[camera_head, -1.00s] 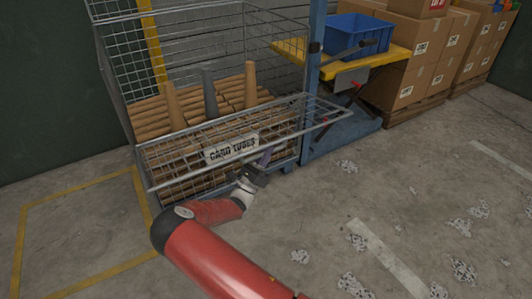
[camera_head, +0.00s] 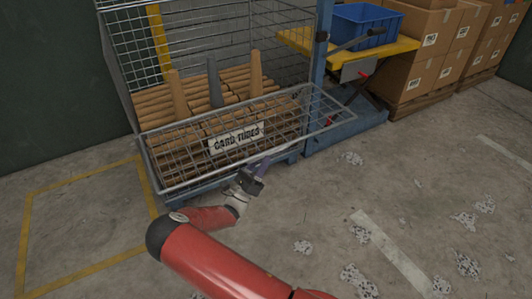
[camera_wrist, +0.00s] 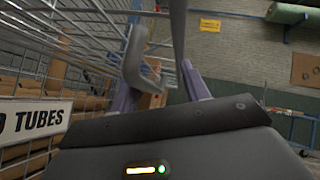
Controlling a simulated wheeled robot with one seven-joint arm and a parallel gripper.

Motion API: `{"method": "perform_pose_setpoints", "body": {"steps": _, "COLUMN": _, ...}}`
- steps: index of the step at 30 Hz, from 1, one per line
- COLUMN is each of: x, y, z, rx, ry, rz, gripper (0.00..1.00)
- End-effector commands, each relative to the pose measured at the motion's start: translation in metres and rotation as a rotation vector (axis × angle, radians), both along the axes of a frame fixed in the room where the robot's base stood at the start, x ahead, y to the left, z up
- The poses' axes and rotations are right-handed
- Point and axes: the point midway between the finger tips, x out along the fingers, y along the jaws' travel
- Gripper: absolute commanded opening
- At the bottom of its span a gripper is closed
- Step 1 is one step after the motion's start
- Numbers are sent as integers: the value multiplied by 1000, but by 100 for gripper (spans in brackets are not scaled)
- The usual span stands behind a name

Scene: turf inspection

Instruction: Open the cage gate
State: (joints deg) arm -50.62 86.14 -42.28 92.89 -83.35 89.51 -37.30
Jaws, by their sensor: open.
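The cage gate (camera_head: 290,127) is the wire-mesh front panel of the cage, with a white "CARD TUBES" sign (camera_head: 237,138). It leans outward from the cage front, with its rail standing out over the floor. My gripper (camera_head: 262,168) is at the gate's outer rail, below and right of the sign. In the wrist view its purple fingers (camera_wrist: 160,82) are apart, with a grey bar and a bent grey piece (camera_wrist: 138,65) between or in front of them. I cannot tell whether they touch. The sign also shows at the left of the wrist view (camera_wrist: 35,121).
The cage holds stacked brown tubes (camera_head: 195,90), a few standing upright. A yellow lift table (camera_head: 400,47) with a blue bin (camera_head: 365,25) and cardboard boxes (camera_head: 430,45) stand to the right. Paper scraps (camera_head: 355,280) lie on the open floor in front.

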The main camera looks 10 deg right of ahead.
Motion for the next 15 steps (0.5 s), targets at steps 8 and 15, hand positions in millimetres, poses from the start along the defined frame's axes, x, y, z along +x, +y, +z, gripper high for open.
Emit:
{"method": "perform_pose_setpoints", "body": {"steps": 8, "x": -6, "y": 5, "z": -5, "rx": -3, "ry": -3, "rz": -2, "gripper": 34}}
{"method": "perform_pose_setpoints", "body": {"steps": 15, "x": -6, "y": 8, "z": -7, "rx": -4, "ry": -4, "rz": 1, "gripper": 34}}
